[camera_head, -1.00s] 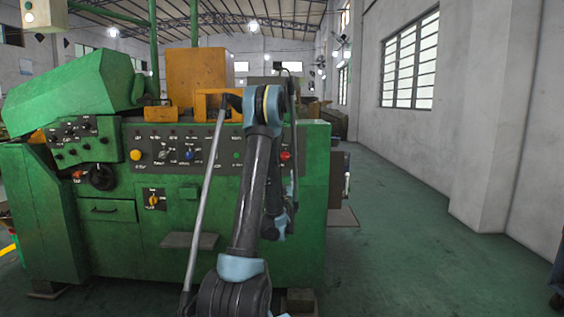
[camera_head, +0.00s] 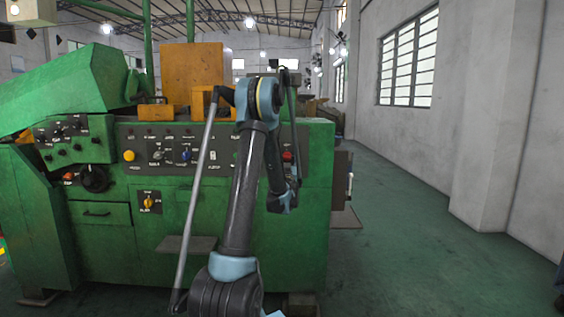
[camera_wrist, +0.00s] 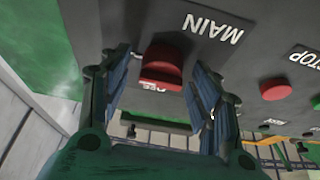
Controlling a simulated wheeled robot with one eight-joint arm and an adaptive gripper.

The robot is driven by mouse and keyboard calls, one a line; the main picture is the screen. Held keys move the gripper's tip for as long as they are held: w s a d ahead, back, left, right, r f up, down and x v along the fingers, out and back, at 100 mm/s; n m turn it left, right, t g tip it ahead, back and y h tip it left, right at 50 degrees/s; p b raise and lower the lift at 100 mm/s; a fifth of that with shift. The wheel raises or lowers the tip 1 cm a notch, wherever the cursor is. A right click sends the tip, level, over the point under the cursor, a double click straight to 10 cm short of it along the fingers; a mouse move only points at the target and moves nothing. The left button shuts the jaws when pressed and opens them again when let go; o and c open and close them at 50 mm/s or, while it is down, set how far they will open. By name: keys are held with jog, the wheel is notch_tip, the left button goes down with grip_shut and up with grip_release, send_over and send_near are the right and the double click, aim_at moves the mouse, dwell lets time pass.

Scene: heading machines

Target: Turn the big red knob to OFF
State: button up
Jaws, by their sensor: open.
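The big red knob (camera_wrist: 162,66) shows in the wrist view, on a dark panel under an upside-down "MAIN" label (camera_wrist: 217,27). A partly covered label (camera_wrist: 153,87) sits at its lower edge. My gripper (camera_wrist: 160,72) is open, with one finger on each side of the knob. There are gaps between the fingers and the knob, and I see no contact. In the head view a red control (camera_head: 288,156) shows on the green machine's panel, beside my arm; I cannot tell if it is the same knob. My gripper's fingers cannot be made out there.
The green machine (camera_head: 240,255) has a yellow knob (camera_head: 129,156) and a small shelf (camera_head: 187,244).

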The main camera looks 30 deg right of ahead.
jog(key=shift+w+d+r, duration=0.15)
jog(key=shift+w, duration=0.05)
jog(key=shift+w, duration=0.1)
jog(key=c, duration=1)
jog(key=shift+n+t+y, duration=0.3)
jog(key=shift+n, duration=0.2)
jog(key=n+y, duration=0.1)
jog(key=n, duration=0.1)
jog(key=n+y, duration=0.1)
jog(key=n, duration=0.2)
jog(key=shift+t+y, duration=0.3)
jog(key=shift+t, duration=0.1)
jog(key=n+y, duration=0.1)
jog(key=n, duration=0.2)
jog(key=n+y, duration=0.1)
jog(key=n, duration=0.2)
jog(key=shift+n+y, duration=0.3)
jog(key=shift+y, duration=0.1)
jog(key=n+y, duration=0.1)
jog(key=n, duration=0.1)
jog(key=n+g+y, duration=0.1)
jog(key=n, duration=0.2)
jog(key=shift+r, duration=0.15)
jog(key=shift+n+g+y, duration=0.25)
jog(key=shift+n+g, duration=0.15)
jog(key=shift+n, duration=0.85)
jog(key=shift+n+g+y, duration=0.25)
jog(key=shift+n+g, duration=0.15)
jog(key=shift+n, duration=0.85)
